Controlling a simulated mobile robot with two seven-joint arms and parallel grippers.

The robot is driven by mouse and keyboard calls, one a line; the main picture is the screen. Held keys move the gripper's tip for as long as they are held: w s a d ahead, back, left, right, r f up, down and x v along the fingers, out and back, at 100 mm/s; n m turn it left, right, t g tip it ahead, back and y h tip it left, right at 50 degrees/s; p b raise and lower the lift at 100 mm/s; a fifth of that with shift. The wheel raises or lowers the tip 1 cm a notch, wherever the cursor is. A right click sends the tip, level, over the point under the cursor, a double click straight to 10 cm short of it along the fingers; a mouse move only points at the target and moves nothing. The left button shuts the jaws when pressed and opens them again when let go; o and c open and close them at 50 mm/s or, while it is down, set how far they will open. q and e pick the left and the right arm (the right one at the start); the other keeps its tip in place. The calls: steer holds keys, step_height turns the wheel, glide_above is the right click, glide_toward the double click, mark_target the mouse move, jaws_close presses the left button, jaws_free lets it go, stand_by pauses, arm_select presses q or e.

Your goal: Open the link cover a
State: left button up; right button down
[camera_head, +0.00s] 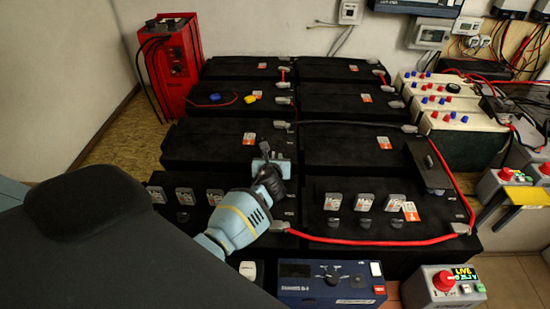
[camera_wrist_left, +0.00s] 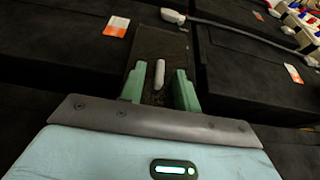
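A dark link cover with a light grey upright handle (camera_wrist_left: 159,74) lies across the gap between two black batteries in the left wrist view. I take it to be link cover a; no label is readable. My left gripper (camera_wrist_left: 159,88) is open, with one green finger on each side of the handle and a visible gap to each. In the head view my left gripper (camera_head: 270,166) is over the middle of the battery bank and hides most of this cover. My right gripper is not in view.
Another dark cover (camera_head: 428,166) sits on the right batteries. A red cable (camera_head: 370,240) runs along the front. A blue instrument (camera_head: 331,282) and a box with a red button (camera_head: 444,284) stand in front. A red charger (camera_head: 172,62) stands at the back left.

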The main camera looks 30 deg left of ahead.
arm_select(q)
steer(key=shift+w+a+f, duration=0.2)
steer(key=shift+w+a, duration=0.1)
steer(key=shift+w, duration=0.25)
jaws_close()
